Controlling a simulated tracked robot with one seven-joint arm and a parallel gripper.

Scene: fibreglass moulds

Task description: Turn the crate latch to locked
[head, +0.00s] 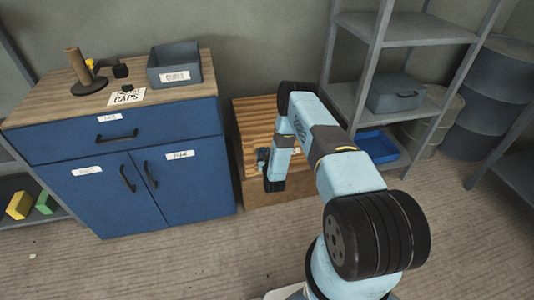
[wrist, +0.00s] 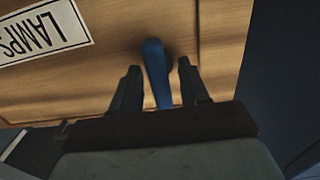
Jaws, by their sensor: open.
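The wooden crate (head: 258,112) stands on the floor between the blue cabinet and the grey shelf, partly hidden behind my arm. In the wrist view its wooden face (wrist: 105,85) fills much of the picture. The latch (wrist: 156,68) is a blue handle on that face, pointing roughly up and down in the picture. My gripper (wrist: 158,85) is open, with one dark finger on each side of the latch. I cannot tell whether the fingers touch it. In the head view a small blue part (head: 262,154) shows beside my gripper (head: 266,172).
A LAMPS label (wrist: 40,35) is on the crate, left of the latch. The blue cabinet (head: 120,170) stands close on the crate's left, with a grey bin (head: 174,66) on top. The grey shelf (head: 405,30) stands on its right, holding a blue tray (head: 378,147). Floor is clear in front.

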